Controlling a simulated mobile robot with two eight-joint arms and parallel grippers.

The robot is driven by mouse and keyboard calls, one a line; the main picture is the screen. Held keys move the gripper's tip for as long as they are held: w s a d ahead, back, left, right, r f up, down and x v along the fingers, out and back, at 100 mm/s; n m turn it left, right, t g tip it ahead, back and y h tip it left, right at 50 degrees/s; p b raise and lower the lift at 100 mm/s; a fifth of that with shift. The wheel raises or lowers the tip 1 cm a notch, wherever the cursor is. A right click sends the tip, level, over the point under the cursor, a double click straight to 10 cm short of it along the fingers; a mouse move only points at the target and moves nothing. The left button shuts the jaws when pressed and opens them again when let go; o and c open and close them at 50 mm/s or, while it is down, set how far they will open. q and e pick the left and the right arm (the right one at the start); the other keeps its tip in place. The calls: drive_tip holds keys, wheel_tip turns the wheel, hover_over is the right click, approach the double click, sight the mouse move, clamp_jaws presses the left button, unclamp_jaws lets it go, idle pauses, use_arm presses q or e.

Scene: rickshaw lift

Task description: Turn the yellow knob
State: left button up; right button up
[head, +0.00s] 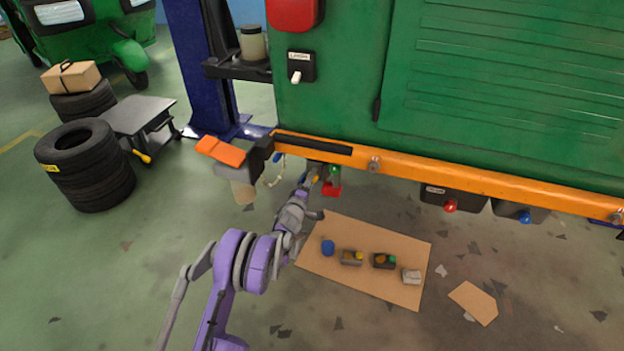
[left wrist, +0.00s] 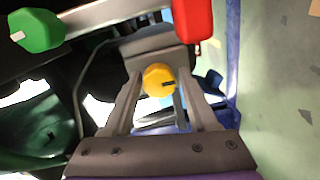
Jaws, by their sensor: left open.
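The yellow knob (left wrist: 160,80) is round with a dark slot mark and sits on a grey housing in the left wrist view. My left gripper (left wrist: 158,92) is open, with one finger on each side of the knob in that view. I cannot tell whether either finger touches it. In the head view my left gripper (head: 309,184) is under the orange rail of the green vehicle, and the knob is mostly hidden by the gripper. My right gripper is not in view.
A green knob (left wrist: 36,30) and a red part (left wrist: 193,18) are near the yellow knob. The orange rail (head: 450,177) runs above my gripper. A cardboard sheet (head: 340,278) with small parts lies on the floor. Tires (head: 85,165) stand at left.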

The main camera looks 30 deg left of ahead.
use_arm(q)
drive_tip(key=p+v, duration=0.1)
drive_tip(key=v, duration=0.9)
